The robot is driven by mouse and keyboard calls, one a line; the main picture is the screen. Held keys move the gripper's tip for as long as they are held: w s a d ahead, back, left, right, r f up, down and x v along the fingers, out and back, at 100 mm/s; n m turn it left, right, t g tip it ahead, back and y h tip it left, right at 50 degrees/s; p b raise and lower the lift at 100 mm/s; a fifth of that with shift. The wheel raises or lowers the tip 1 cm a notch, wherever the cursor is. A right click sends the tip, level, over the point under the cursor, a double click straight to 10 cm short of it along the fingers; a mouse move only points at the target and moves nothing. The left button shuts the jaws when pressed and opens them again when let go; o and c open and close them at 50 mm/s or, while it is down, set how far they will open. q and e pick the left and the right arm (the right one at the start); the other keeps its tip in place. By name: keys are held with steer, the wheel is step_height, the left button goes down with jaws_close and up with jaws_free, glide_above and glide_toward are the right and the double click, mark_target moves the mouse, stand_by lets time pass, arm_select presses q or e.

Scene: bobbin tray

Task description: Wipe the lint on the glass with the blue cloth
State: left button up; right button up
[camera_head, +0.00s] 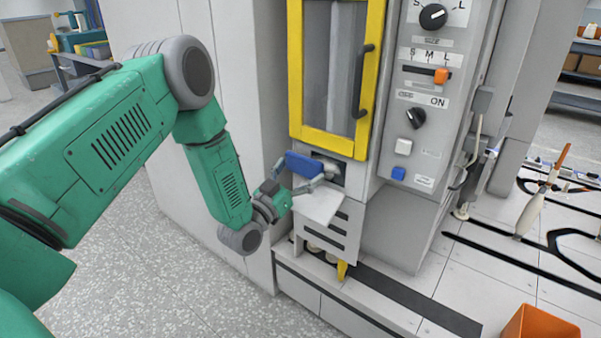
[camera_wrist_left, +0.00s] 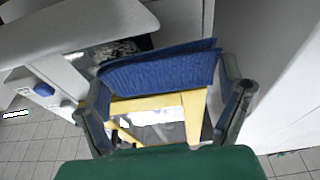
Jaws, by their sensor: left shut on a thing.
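My left gripper (camera_head: 305,177) is shut on the blue cloth (camera_head: 303,164), in front of the machine just below its door. In the left wrist view the cloth (camera_wrist_left: 160,72) is a folded, ribbed blue pad held between the two fingers. The glass (camera_head: 329,65) is a tall pane in a yellow door frame (camera_head: 308,137), above and behind the cloth in the head view. Yellow framing also shows beyond the cloth in the left wrist view (camera_wrist_left: 195,112). I cannot make out lint on the glass. My right gripper is not in view.
A dark handle (camera_head: 362,80) stands out from the door's right side. A control panel (camera_head: 428,75) with knobs, a slider and buttons is to its right. A white slotted tray part (camera_head: 320,204) juts out below the gripper. An orange bin (camera_head: 540,325) is at lower right.

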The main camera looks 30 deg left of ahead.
mark_target(345, 174)
arm_select(q)
steer(key=shift+d, duration=0.15)
steer(key=shift+w+d+r, duration=0.1)
steer(key=shift+w+d, duration=0.1)
steer(key=shift+w, duration=0.15)
steer(key=shift+w+a, duration=0.15)
steer(key=shift+w, duration=0.15)
steer(key=shift+w, duration=0.2)
steer(key=shift+s+d, duration=0.15)
steer(key=shift+d, duration=0.7)
steer(key=shift+s+d, duration=0.1)
steer(key=shift+d, duration=2.3)
steer(key=shift+s+d+p, duration=0.15)
steer(key=shift+d+p, duration=0.15)
steer(key=shift+d, duration=1.4)
